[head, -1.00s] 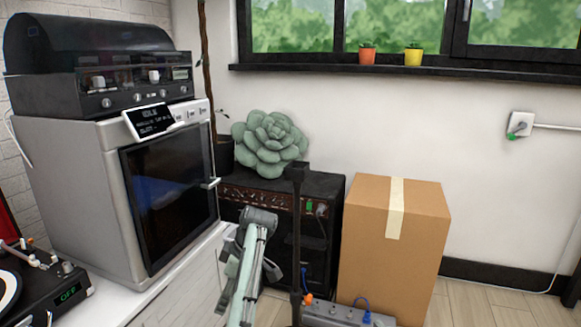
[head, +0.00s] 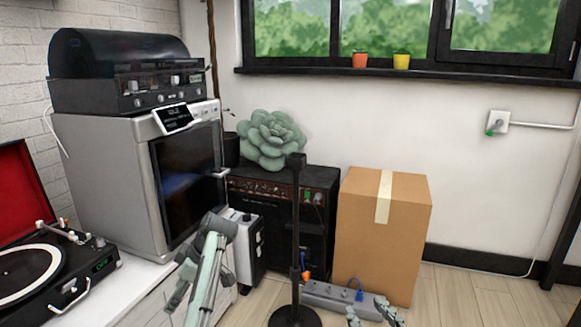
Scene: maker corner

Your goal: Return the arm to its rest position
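My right gripper (head: 369,312) shows at the bottom edge of the head view, in front of the power strip, empty, with its two fingertips apart. The rest of that arm is out of frame. A pale green arm of mine with a grey joint rises at the lower middle left, in front of the white cabinet. Grey parts show beside it, but the state of my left gripper is not clear.
A black stand (head: 295,230) rises from the floor before the amplifier (head: 322,183). A cardboard box (head: 405,240) and power strip (head: 325,296) are to its right. A turntable (head: 85,290) and oven-like machine (head: 125,200) are at left. Floor at right is clear.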

